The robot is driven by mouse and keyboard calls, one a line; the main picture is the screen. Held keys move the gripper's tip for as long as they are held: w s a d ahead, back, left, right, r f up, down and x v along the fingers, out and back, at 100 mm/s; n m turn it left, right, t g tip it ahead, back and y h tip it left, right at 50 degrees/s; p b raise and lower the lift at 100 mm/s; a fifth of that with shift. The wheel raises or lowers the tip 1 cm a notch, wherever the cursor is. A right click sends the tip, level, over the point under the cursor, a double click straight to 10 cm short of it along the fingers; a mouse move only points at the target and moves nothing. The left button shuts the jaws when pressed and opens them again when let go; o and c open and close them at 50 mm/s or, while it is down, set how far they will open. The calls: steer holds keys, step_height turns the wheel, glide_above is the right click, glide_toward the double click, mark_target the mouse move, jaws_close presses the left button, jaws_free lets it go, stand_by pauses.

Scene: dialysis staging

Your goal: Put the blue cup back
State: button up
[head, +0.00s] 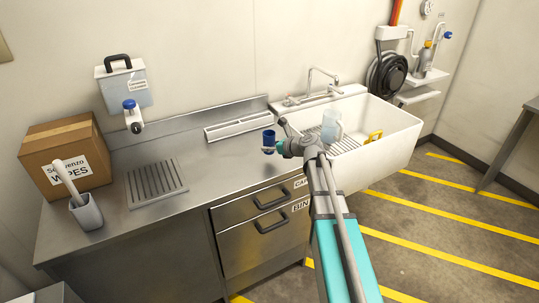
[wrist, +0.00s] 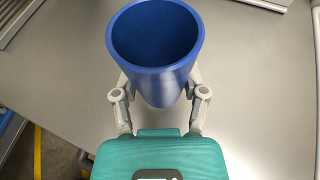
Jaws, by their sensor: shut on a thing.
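The blue cup (wrist: 157,80) is upright in the wrist view, its open mouth facing the camera and its inside looking empty. My gripper (wrist: 160,92) is shut on the cup, one finger on each side. In the head view the blue cup (head: 268,138) is small, at the end of my gripper (head: 271,148), over the steel counter (head: 225,165) near its right end beside the sink. I cannot tell whether the cup's base touches the counter.
A white sink (head: 385,150) holding a clear jug (head: 331,126) and a yellow item (head: 375,136) is right of the cup. A slotted rail (head: 238,129) lies behind. A drain grid (head: 156,184), carton (head: 66,158) and grey brush holder (head: 86,213) stand left. Bare counter lies between.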

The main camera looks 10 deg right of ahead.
mark_target(269, 153)
steer(key=shift+w+f+b, duration=0.15)
steer(key=shift+f+b, duration=1.35)
steer(key=shift+f, duration=0.25)
steer(key=shift+f, duration=0.1)
steer(key=o, duration=1.2)
steer(key=shift+r, duration=0.2)
steer(key=p+v, duration=0.4)
steer(key=v, duration=0.8)
steer(key=shift+p, duration=0.35)
steer(key=shift+a, duration=0.1)
